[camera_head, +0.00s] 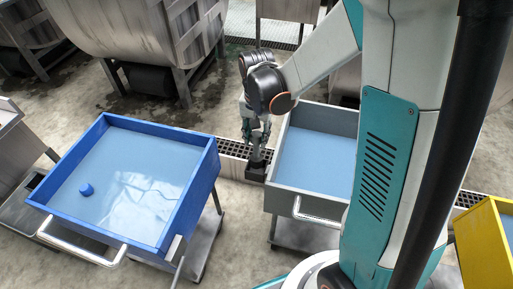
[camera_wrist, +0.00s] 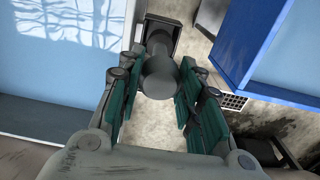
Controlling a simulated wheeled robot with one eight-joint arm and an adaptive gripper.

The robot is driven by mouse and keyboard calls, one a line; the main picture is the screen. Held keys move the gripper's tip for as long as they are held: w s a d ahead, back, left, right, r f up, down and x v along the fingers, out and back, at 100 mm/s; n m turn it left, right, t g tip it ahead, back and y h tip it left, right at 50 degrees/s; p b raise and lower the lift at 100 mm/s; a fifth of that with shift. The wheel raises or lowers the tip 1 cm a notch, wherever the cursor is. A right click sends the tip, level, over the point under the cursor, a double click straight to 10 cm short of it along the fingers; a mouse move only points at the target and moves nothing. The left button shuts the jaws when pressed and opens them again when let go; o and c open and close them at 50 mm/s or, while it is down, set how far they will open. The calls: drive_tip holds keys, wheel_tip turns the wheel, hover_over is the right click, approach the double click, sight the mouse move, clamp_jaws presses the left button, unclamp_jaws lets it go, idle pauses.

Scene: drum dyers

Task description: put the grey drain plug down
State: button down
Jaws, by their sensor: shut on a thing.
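The grey drain plug (camera_wrist: 160,77) is a dark grey rounded piece with a narrower part reaching away from me in the wrist view. My gripper (camera_wrist: 158,92) is shut on it, with teal-backed fingers on both sides. In the head view my gripper (camera_head: 257,146) points down beside the left wall of the grey cart (camera_head: 310,206). Just under it is a small dark square holder (camera_head: 255,173) at that wall, which also shows in the wrist view (camera_wrist: 171,36). The plug's far end lines up with the holder; I cannot tell whether they touch.
A blue cart (camera_head: 190,210) with liquid and a blue plug (camera_head: 86,189) stands left, with a narrow gap to the grey cart. A yellow cart (camera_head: 483,255) is at the right edge. A large drum (camera_head: 135,25) stands behind. A floor grate (camera_head: 233,150) runs across.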

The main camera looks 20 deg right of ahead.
drive_tip(key=b, duration=0.2)
hover_over(257, 157)
drive_tip(key=shift+w+d+f, duration=0.1)
drive_tip(key=shift+w+f, duration=0.15)
drive_tip(key=shift+f, duration=1)
drive_tip(key=shift+w+f, duration=0.2)
drive_tip(key=shift+f, duration=1)
drive_tip(key=shift+f, duration=0.15)
drive_tip(key=c, duration=1.1)
unclamp_jaws()
